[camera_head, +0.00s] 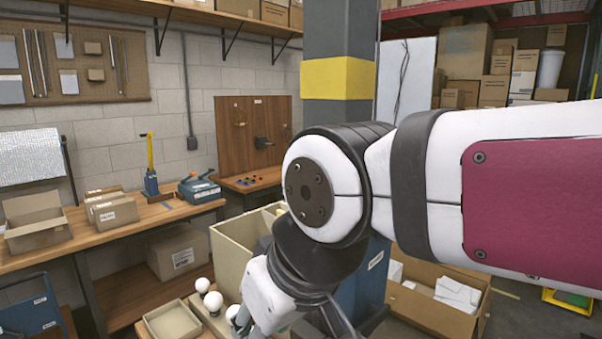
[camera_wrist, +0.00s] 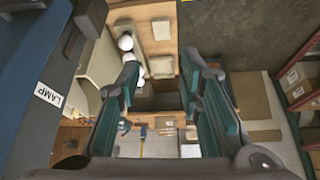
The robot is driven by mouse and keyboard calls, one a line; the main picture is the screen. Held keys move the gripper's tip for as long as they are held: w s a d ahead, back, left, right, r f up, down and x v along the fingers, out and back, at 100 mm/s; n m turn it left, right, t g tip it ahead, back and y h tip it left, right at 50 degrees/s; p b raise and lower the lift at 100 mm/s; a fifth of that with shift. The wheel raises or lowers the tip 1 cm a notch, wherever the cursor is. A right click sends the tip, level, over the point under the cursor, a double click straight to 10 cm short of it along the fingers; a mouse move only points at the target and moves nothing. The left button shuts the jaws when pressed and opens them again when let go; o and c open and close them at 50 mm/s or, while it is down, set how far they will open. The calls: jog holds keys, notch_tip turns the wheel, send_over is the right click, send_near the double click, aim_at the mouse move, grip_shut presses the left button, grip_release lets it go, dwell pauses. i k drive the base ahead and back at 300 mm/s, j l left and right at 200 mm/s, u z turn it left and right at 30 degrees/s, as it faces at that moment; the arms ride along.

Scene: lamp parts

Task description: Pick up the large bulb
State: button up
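Several white round bulbs stand close together at the bottom of the head view. One bulb (camera_head: 203,285) is at the back, another bulb (camera_head: 213,301) is just in front, and a third bulb (camera_head: 233,313) is nearest my gripper and partly hidden. The wrist view shows white bulbs (camera_wrist: 126,42) beyond the left finger, partly covered by it. I cannot tell for sure which one is the large bulb. My gripper (camera_wrist: 159,72) is open, with its two fingers wide apart and nothing between them. In the head view it hangs just right of the bulbs, its tips cut off by the frame.
A shallow tray (camera_head: 172,320) lies left of the bulbs. A tall open beige box (camera_head: 234,250) rises behind them. A blue panel marked LAMP (camera_wrist: 40,100) fills the left of the wrist view. An open cardboard box (camera_head: 435,305) stands at right. A workbench (camera_head: 120,235) runs along the wall.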

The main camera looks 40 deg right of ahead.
aim_at(213, 300)
jog(key=z, duration=2.85)
jog(key=u, duration=2.65)
jog(key=k, duration=0.5)
jog(key=k+z, duration=0.15)
jog(key=z, duration=1.25)
jog(key=j+z, duration=0.4)
jog(key=j, duration=1.9)
